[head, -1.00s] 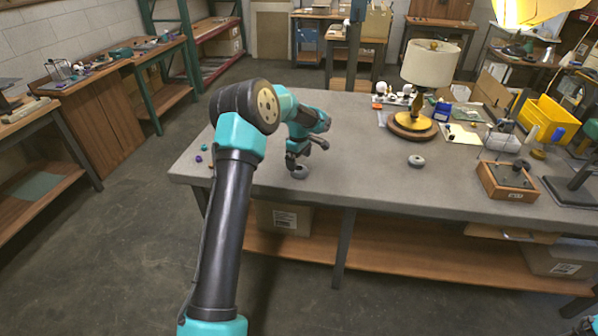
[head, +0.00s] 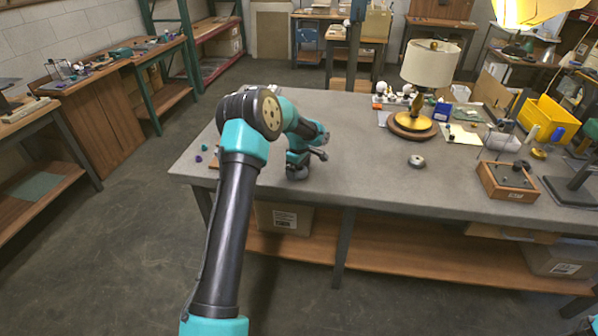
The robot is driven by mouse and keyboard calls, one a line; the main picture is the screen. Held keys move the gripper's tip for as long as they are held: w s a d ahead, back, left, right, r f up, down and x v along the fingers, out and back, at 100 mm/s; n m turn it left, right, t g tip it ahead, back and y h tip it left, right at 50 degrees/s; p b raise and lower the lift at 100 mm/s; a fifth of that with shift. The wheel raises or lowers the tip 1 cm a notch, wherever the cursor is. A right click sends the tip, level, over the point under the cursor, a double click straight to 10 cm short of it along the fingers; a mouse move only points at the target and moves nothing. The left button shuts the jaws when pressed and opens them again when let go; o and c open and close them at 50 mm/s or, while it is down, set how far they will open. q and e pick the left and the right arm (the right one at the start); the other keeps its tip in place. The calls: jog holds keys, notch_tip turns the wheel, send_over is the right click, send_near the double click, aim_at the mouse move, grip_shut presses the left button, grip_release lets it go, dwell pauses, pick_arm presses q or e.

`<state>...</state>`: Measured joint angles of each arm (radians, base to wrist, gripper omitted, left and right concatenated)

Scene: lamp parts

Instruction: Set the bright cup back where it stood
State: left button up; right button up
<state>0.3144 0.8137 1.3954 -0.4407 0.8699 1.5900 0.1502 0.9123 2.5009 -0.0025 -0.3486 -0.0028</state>
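My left gripper (head: 297,174) is low over the near left part of the grey table (head: 350,180), pointing down. Its fingertips are small and dark here, so I cannot tell whether they are open or shut, or whether they hold anything. A small round grey piece with a dark centre (head: 416,161) stands apart on the table, right of the gripper. I cannot tell whether this is the bright cup. No other clearly bright cup shows. My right gripper is out of view.
A lamp with a cream shade (head: 430,64) stands on a round wooden base at the back. A wooden box (head: 508,182) sits at the right, near a yellow bin (head: 548,118). Small coloured beads (head: 203,150) lie at the left edge. The table's middle is clear.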

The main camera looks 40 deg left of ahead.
pick_arm(q)
jog(key=c, duration=1)
jog(key=shift+r, duration=0.15)
jog(key=shift+r, duration=1.55)
jog(key=shift+s+d+r, duration=0.1)
jog(key=shift+s+d, duration=0.1)
jog(key=shift+s, duration=0.05)
jog(key=s+d, duration=0.3)
jog(key=s, duration=0.1)
jog(key=s+d+r, duration=0.1)
jog(key=s+d, duration=0.2)
jog(key=s, duration=0.1)
jog(key=s+d, duration=0.3)
jog(key=s, duration=0.1)
jog(key=shift+s+d+r, duration=0.1)
jog(key=shift+d+r, duration=0.1)
jog(key=w+d+f+m, duration=0.2)
jog(key=d+f+m, duration=0.4)
jog(key=d, duration=0.1)
jog(key=w+d+f+m, duration=0.2)
jog(key=d+f+m, duration=0.4)
jog(key=d+f, duration=0.1)
jog(key=w+d+f+m, duration=0.2)
jog(key=d+f+m, duration=0.4)
jog(key=d+f, duration=0.1)
jog(key=shift+w+m, duration=0.15)
jog(key=shift+m, duration=0.15)
